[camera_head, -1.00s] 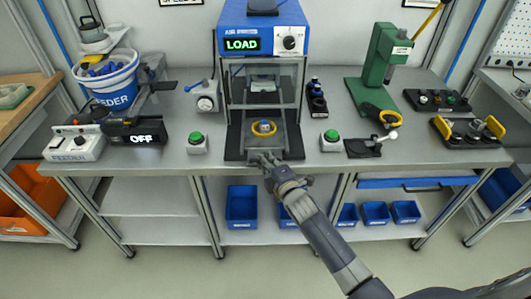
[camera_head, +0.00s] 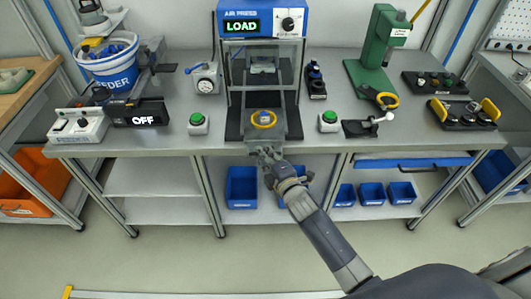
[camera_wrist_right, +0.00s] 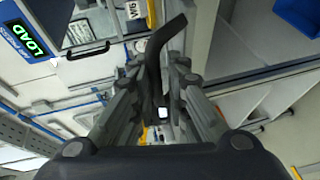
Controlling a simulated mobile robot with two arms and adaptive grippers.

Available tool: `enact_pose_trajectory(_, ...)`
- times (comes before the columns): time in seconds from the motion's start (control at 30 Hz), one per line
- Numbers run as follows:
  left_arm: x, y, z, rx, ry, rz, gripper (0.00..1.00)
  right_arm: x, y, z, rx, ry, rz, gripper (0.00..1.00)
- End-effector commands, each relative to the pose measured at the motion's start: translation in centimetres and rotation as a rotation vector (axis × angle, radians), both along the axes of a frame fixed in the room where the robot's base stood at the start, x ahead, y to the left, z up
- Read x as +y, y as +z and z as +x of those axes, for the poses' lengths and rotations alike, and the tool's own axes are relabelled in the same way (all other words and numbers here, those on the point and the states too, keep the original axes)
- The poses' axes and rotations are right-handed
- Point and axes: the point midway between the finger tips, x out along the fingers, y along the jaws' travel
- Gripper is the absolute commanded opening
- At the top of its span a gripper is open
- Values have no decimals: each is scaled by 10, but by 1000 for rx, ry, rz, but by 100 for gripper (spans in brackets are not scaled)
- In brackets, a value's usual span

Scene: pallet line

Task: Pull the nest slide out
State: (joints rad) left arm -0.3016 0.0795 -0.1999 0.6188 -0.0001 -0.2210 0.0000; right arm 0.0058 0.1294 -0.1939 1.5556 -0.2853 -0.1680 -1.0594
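The nest slide (camera_head: 264,132) is a grey plate under the blue air press (camera_head: 235,51), carrying a yellow ring (camera_head: 264,119). It stands partly out toward the bench's front edge, in line with the two green buttons. My right gripper (camera_head: 266,154) is at the slide's front, just past the bench edge. In the right wrist view, a dark curved bar (camera_wrist_right: 157,62), seemingly the slide's handle, runs between the fingers of my right gripper (camera_wrist_right: 160,90); the fingers look closed about it, though the contact is partly hidden. My left gripper is not in view.
Green buttons (camera_head: 198,120) (camera_head: 328,119) flank the slide. A feeder bucket (camera_head: 108,65) and feeder control box (camera_head: 78,126) stand at left, a green hand press (camera_head: 382,52) at right. Blue bins (camera_head: 242,188) sit on the lower shelf. The floor in front is clear.

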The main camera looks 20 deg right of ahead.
Motion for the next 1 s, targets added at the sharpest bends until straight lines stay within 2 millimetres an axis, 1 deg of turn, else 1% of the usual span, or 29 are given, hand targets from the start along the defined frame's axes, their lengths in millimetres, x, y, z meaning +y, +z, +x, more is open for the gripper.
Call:
enact_pose_trajectory(0.27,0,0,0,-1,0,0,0,0,0,0,0,-1,0,18)
enact_pose_trajectory(0.37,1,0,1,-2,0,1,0,-1,0,-5,0,-1,-1,18)
enact_pose_trajectory(0.43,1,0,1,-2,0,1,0,-2,2,-12,0,-1,-1,18)
enact_pose_trajectory(0.57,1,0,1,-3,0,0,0,-5,5,-35,2,-1,-1,18)
enact_pose_trajectory(0.8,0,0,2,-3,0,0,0,-10,14,-84,3,0,0,18)
enact_pose_trajectory(0.9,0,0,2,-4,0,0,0,-12,18,-99,1,0,-1,18)
enact_pose_trajectory(1.0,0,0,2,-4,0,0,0,-13,20,-110,2,-1,-1,18)
